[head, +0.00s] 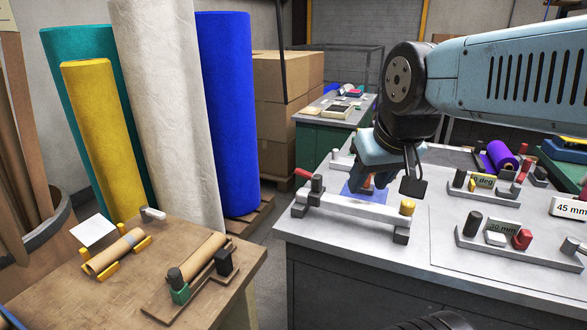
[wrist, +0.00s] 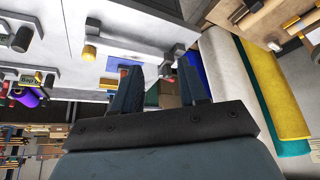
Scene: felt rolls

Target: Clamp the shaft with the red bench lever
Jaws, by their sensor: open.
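A pale bar (head: 352,206), which looks like the shaft, lies along the near left edge of the grey bench (head: 300,238) between grey end blocks. A red-ended lever (head: 303,174) stands at the bar's left end, and a yellow knob (head: 407,207) at its right end. The bar also shows in the wrist view (wrist: 130,44), with the yellow knob (wrist: 90,52). My gripper (head: 369,188) points down just behind the bar's middle. Its two fingers are spread apart in the wrist view (wrist: 158,64), with nothing clearly held between them. The arm partly hides the bench behind it.
A blue square (head: 352,190) lies behind the bar. To the right are labelled fixtures, one with a red knob (head: 522,239), and a purple roll (head: 500,156). A wooden table (head: 215,295) with cardboard tubes stands left across a gap. Tall felt rolls (head: 228,110) stand behind.

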